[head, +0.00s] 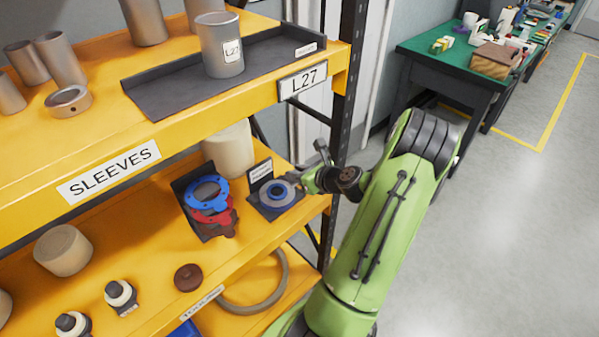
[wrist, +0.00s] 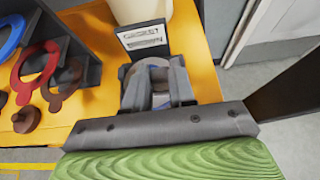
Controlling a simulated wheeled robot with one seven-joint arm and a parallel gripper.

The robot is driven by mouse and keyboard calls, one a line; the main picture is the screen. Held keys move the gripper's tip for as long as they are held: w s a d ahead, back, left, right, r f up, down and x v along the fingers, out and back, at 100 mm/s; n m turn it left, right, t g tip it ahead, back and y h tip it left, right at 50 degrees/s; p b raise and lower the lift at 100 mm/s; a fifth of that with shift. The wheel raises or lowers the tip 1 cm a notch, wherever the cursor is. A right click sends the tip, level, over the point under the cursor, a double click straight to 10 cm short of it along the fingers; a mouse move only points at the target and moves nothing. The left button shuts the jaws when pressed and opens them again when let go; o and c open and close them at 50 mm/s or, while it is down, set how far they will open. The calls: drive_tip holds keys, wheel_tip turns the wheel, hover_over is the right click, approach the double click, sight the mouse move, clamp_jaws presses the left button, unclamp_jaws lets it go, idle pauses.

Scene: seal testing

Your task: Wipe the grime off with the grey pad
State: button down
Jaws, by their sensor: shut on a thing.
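My gripper (head: 297,182) reaches in from the right at the shelf's right end. In the wrist view, my gripper (wrist: 158,92) is shut on a greyish rounded piece (wrist: 151,74), mostly hidden by the fingers; I cannot tell whether it is the grey pad. A little blue shows below it between the fingers. In the head view, a grey disc with a blue ring and dark centre (head: 277,194) lies on a dark stand (head: 268,211) just left of the fingertips. I cannot tell whether they touch. I cannot make out any grime.
A labelled dark plate (head: 260,173) stands behind the disc, with a cream cylinder (head: 229,150) beyond. Blue (head: 206,191) and red (head: 216,215) rings lean on a dark rack to the left. The upper shelf (head: 190,117) and dark post (head: 344,110) are close to my arm.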

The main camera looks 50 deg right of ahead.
wheel_tip(320, 180, up, 2)
drive_tip(key=shift+r+p, duration=0.25)
drive_tip(key=shift+p, duration=0.75)
